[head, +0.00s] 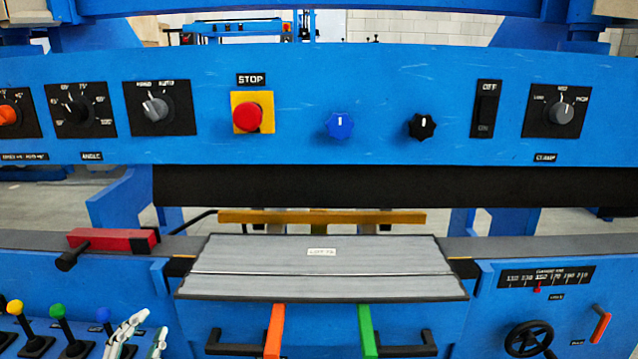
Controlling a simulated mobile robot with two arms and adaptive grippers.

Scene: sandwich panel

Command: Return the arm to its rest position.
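My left gripper (150,325) shows at the bottom left edge of the head view, with pale fingers spread apart and nothing visible between them. It is just right of the blue-knobbed lever (104,316) and overlaps the lower part of that lever; I cannot tell whether they touch. The rest of my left arm is out of the picture. My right gripper is not in view.
A blue machine panel (290,75) with knobs, switches and a red stop button (247,117) spans the view. Below are a grey plate (320,262), orange (274,330) and green (368,330) handles, yellow (15,308) and green-knobbed (58,312) levers, and a black handwheel (529,340).

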